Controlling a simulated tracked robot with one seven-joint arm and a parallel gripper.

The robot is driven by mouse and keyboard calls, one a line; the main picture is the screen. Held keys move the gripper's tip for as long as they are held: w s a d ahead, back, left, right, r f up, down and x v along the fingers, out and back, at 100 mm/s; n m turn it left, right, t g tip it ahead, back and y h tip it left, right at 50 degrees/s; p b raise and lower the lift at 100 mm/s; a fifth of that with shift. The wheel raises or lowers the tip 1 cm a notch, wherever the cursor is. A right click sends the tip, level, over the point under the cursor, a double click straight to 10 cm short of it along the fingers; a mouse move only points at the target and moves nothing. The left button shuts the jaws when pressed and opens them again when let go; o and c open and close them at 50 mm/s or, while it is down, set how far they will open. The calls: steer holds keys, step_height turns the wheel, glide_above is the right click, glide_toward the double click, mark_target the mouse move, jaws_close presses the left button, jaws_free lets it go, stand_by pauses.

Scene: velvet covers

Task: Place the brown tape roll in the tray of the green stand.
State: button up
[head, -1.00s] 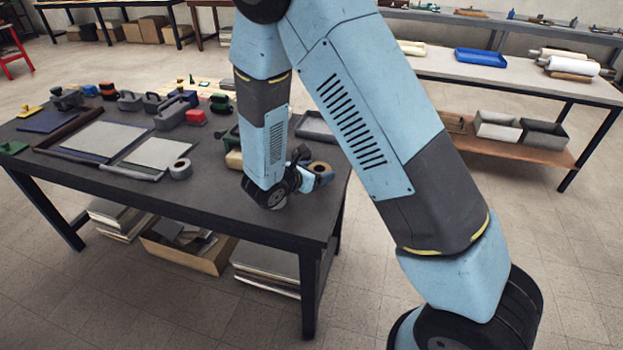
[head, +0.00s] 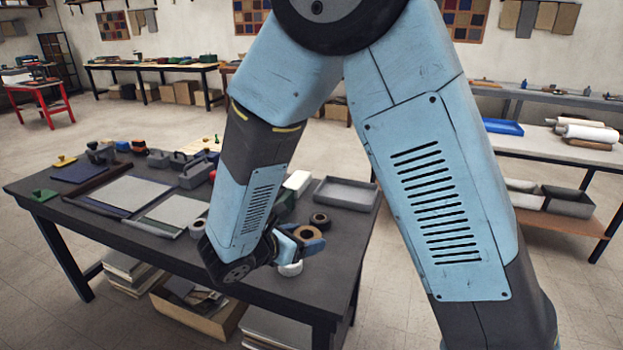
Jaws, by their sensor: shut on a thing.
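A brown tape roll (head: 304,233) is between the blue fingers of my gripper (head: 308,239). My gripper is shut on it above the right front part of the dark table. My forearm hides part of the gripper and the table behind it. A dark green shape (head: 283,208) shows partly beside my forearm; I cannot tell whether it is the green stand, and no tray on it can be made out.
A second dark roll (head: 319,219) lies just behind the gripper. A grey tray (head: 345,194) sits at the table's right end. A grey roll (head: 197,228) lies left of my forearm. Boards and several tools cover the table's left side.

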steer(key=w+d+n+t+y, duration=0.1)
steer(key=w+d, duration=0.5)
steer(key=w, duration=0.4)
steer(key=w+d+n+y, duration=0.1)
steer(key=w+d+y, duration=0.1)
steer(key=w+d, duration=0.55)
steer(key=w+d+f+n+t+y, duration=0.1)
steer(key=w+d+f+n+y, duration=0.1)
steer(key=w+d, duration=0.7)
steer(key=d+n, duration=0.1)
steer(key=d, duration=0.4)
steer(key=shift+w+d+t, duration=0.3)
steer(key=shift+w, duration=0.1)
steer(key=shift+f, duration=0.15)
